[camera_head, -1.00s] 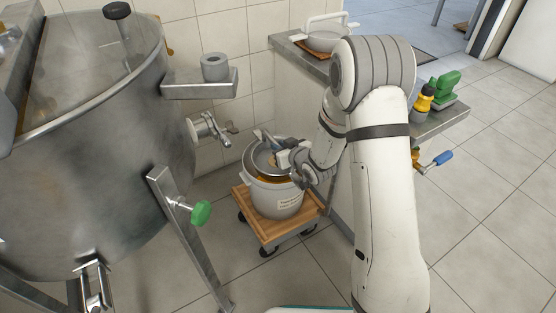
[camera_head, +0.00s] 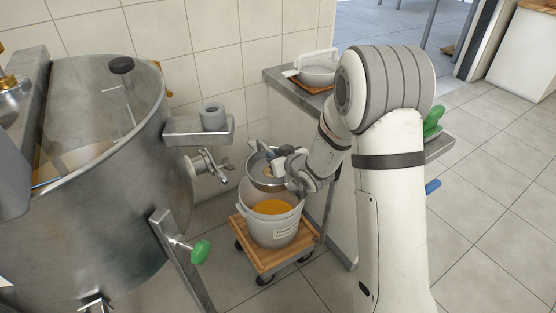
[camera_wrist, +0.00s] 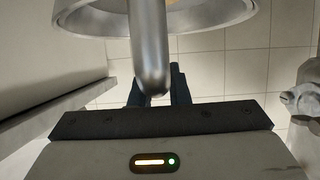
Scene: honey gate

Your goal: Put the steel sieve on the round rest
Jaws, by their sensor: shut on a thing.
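The steel sieve (camera_head: 265,183) hangs above the white bucket (camera_head: 272,228), clear of its rim. My gripper (camera_head: 279,162) is shut on the sieve's handle. In the wrist view the thick metal handle (camera_wrist: 149,50) runs between my gripper's dark fingers (camera_wrist: 158,88), and part of the sieve's round rim (camera_wrist: 232,22) shows at the top. A pale round dish-like thing (camera_head: 318,77) with a raised handle sits on the counter at the back. I cannot tell for sure whether this is the round rest.
The bucket holds amber honey (camera_head: 272,207) and stands on a wooden dolly (camera_head: 262,260). A large steel tank (camera_head: 110,190) with a tap (camera_head: 208,165) is at left. Its shelf bears a grey ring (camera_head: 213,117). The counter (camera_head: 285,80) is behind my arm.

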